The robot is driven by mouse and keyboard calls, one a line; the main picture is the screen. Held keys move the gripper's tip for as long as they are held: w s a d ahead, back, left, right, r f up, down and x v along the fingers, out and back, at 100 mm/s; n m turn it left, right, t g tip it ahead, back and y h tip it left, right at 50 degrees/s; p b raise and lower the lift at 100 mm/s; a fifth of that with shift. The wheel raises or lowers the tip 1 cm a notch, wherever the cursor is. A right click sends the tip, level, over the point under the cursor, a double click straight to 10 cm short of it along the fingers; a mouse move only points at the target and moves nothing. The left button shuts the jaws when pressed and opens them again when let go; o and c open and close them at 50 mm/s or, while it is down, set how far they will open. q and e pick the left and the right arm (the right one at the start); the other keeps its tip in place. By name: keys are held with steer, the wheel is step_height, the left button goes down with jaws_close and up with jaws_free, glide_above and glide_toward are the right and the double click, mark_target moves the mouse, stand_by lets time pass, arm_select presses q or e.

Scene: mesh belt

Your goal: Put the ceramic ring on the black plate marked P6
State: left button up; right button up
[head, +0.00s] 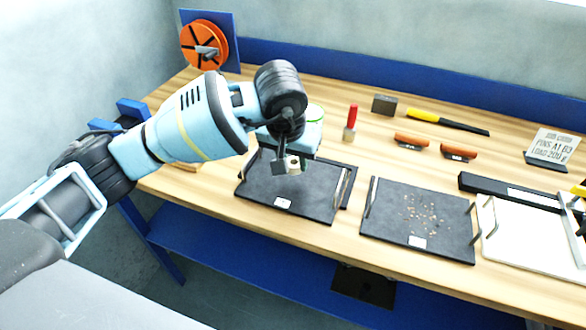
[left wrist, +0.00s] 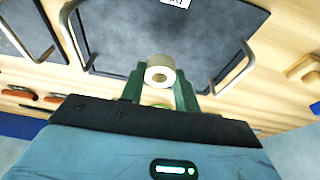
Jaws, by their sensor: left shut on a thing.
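The ceramic ring (head: 293,165) is a small cream ring with a round hole. My left gripper (head: 288,162) is shut on it and holds it above the left black plate (head: 262,188). In the left wrist view the ring (left wrist: 160,69) sits between the two green fingers (left wrist: 160,88), with its hole facing the camera. The same plate (left wrist: 125,40) shows behind it, with metal handles at its sides. Its white label (head: 283,202) is too small to read in the head view and partly cut off in the wrist view. My right gripper is not in view.
A second black plate (head: 390,215) holds scattered small bits. A white plate (head: 515,255) with handles lies at the right. A long black bar (head: 495,188), orange-handled tools (head: 411,140), a red-handled tool (head: 351,120) and a grey block (head: 384,104) lie farther back.

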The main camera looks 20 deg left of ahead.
mark_target(292, 166)
arm_select(q)
steer(key=shift+s+f, duration=0.1)
steer(key=shift+f, duration=1.55)
steer(key=shift+f, duration=0.15)
steer(key=o, duration=1)
steer(key=shift+c, duration=0.2)
steer(key=v, duration=1.2)
steer(key=shift+r, duration=0.3)
